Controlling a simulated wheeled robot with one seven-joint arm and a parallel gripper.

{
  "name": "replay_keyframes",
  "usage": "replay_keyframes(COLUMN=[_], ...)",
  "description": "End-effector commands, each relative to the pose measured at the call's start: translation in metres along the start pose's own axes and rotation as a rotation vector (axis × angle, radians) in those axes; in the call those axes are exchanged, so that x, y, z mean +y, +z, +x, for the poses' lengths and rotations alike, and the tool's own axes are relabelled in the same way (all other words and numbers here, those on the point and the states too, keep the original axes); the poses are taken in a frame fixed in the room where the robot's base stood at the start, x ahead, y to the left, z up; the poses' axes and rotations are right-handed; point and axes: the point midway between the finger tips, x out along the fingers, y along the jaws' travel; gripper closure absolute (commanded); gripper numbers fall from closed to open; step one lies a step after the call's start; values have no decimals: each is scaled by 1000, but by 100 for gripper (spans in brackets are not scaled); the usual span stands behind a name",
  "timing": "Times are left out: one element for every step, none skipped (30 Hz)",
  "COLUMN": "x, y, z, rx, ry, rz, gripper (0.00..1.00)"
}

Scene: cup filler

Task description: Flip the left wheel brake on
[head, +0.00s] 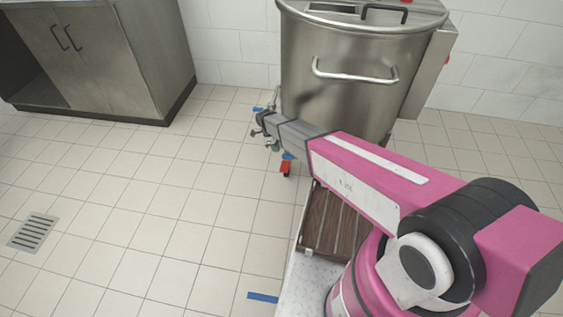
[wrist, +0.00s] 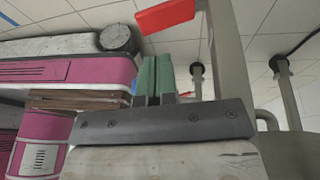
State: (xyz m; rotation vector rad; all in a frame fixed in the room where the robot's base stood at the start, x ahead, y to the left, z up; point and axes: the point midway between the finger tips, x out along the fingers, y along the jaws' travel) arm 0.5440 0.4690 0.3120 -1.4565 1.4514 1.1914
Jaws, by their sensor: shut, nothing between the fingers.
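A red brake pedal (head: 286,167) shows low at the front left of the steel kettle, by a caster wheel under it. In the wrist view a red pedal (wrist: 165,17) is large at the top, just beyond my fingertips. My gripper (wrist: 154,60) has green fingers that are together and empty, pointing toward the pedal. A small gap seems to lie between them, but I cannot tell for sure. I cannot tell the pedal's tilt.
The steel kettle (head: 345,85) stands behind my arm with its pipework at the left. Steel legs (wrist: 290,95) stand at the right in the wrist view. A steel cabinet (head: 95,55) is at the back left. Tiled floor (head: 150,190) is clear, with a drain (head: 33,231).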

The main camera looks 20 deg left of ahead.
Motion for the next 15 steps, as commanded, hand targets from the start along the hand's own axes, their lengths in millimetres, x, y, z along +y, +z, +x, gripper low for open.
replay_keyframes(x=[0,0,0,0,0,0,0,0,-1,-1,-1,-1,-1,-1,-1], y=[0,0,0,0,0,0,0,0,0,0,0,0,0,0,0], z=[1,1,3,5,8,13,17,21,27,32,38,45,51,56,62], rx=[0,0,0,0,1,1,1,1,1,1,1,1,1,1,1], ry=[0,0,0,1,1,1,1,1,1,1,2,2,2,1,2], rz=[0,0,0,0,0,0,0,0,0,0,0,0,0,0,0], gripper=[100,100,100,100,100,100,100,100,100,100,100,100,100,100,100])
